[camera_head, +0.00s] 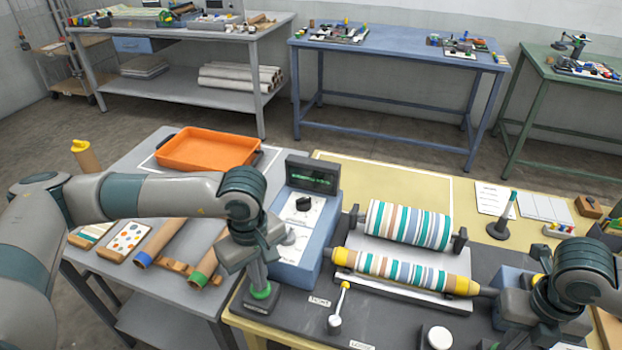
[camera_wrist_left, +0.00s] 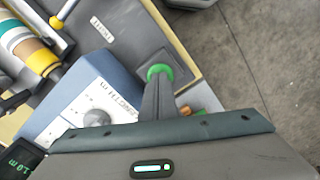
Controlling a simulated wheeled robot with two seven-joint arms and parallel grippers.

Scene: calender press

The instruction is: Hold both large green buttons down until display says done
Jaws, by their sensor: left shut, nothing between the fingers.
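The left large green button (camera_head: 262,291) sits on a dark block at the press's front left corner. My left gripper (camera_head: 259,277) points down over it, fingers shut and empty, tips at the button's top. In the left wrist view the fingers (camera_wrist_left: 158,98) meet the green button (camera_wrist_left: 160,72). I cannot tell how far the button is pressed. The display (camera_head: 313,178) on the blue control box is lit with green text too small to read. My right gripper (camera_head: 515,306) is at the press's right side, largely hidden by its own arm. The right green button is hidden.
Striped rollers (camera_head: 408,224) lie across the press to the right of the blue control box (camera_head: 300,240). A yellow-tipped lever (camera_head: 338,305) and a pale round knob (camera_head: 439,338) stand on the dark front plate. An orange tray (camera_head: 208,149) and cardboard tubes lie on the left table.

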